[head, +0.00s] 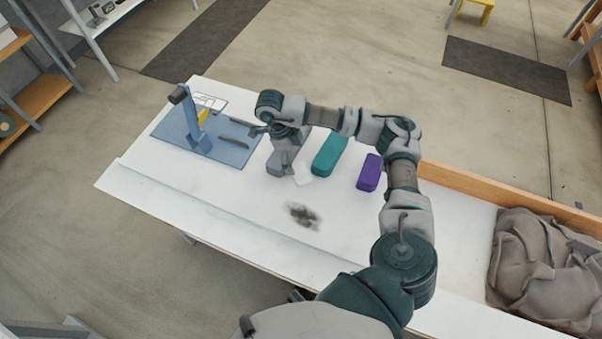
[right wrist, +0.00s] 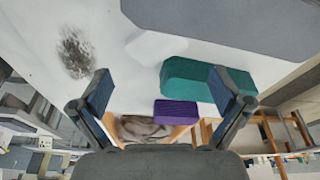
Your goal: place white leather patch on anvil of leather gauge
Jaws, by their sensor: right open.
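In the right wrist view the patch (right wrist: 156,47) is pale against the table, beside a large grey body (right wrist: 205,20), probably the gauge. My left gripper is not in view.
A teal block (head: 330,154) and a purple block (head: 369,172) stand right of the patch. A blue press (head: 193,122) stands on a blue mat (head: 228,151) at left. A dark stain (head: 303,216) marks the table front. A crumpled brown bag (head: 540,265) lies far right.

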